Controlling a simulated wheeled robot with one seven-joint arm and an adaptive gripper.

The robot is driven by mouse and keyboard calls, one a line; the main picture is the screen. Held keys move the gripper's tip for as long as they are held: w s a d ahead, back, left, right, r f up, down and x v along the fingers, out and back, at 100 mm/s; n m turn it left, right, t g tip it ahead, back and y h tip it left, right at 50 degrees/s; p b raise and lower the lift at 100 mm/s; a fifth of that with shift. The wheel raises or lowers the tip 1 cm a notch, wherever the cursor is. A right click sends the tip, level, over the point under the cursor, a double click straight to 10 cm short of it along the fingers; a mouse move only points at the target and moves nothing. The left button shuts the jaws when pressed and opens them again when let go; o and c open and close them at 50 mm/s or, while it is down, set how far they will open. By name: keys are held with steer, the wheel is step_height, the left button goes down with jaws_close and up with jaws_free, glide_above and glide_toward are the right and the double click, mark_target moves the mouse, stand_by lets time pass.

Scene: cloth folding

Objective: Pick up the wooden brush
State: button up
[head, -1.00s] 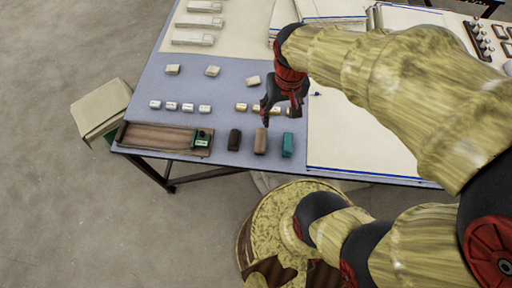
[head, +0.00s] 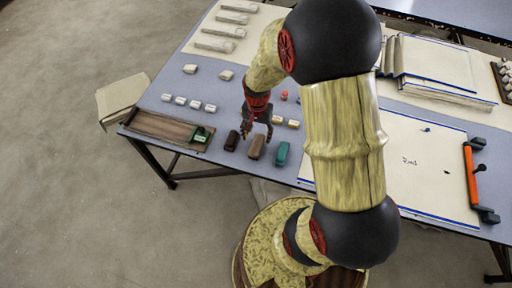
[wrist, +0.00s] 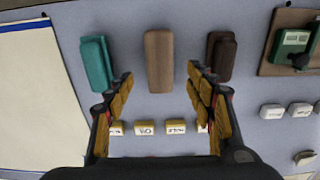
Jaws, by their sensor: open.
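The wooden brush, a light brown block (head: 257,147), lies on the grey-blue table between a dark brown block (head: 232,141) and a teal block (head: 282,154). In the wrist view the wooden brush (wrist: 159,60) is upright in the picture's top middle, with the teal block (wrist: 97,63) to its left and the dark block (wrist: 221,56) to its right. My gripper (head: 257,134) is over the table just behind the brush. In the wrist view my gripper (wrist: 161,73) is open and empty, its fingertips on either side of the brush's near end. I cannot tell its exact height.
A wooden tray (head: 158,125) with a green stamp-like object (head: 201,134) lies at the left. Small white labelled blocks (head: 181,100) and yellow ones (wrist: 145,128) sit close by. A large cream sheet (head: 430,170) lies to the right, with an orange-handled tool (head: 470,175) beside it.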

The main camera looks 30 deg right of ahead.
mark_target(257, 144)
steer(key=f+b, duration=0.1)
steer(key=f, duration=0.2)
steer(key=f+b, duration=0.2)
steer(key=f, duration=0.1)
steer(key=shift+s+a+f, duration=0.1)
steer(key=shift+a+f, duration=0.1)
steer(key=shift+f, duration=0.1)
steer(key=shift+c, duration=1)
steer(key=c, duration=1.1)
